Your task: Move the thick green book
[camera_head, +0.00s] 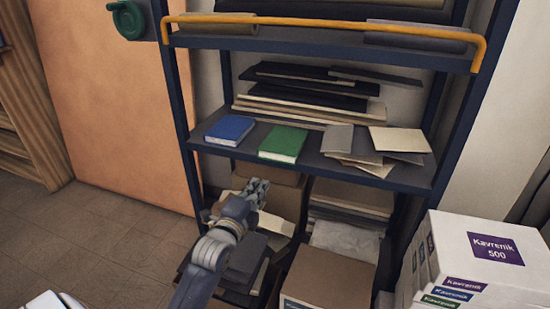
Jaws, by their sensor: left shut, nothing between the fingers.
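The thick green book (283,143) lies flat on the middle shelf, close to its front edge. A blue book (230,130) lies to its left, with a small gap between them. My left gripper (259,185) is in front of the shelving unit, below the green book in the picture and apart from it. Its fingers look closed and hold nothing. My right gripper does not show.
Loose grey and cream sheets (375,148) lie right of the green book. Flat dark and pale boards (300,92) are stacked behind it. An orange rail (330,28) crosses the upper shelf. Cardboard boxes (328,277) fill the bottom; white boxes (485,255) stand front right.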

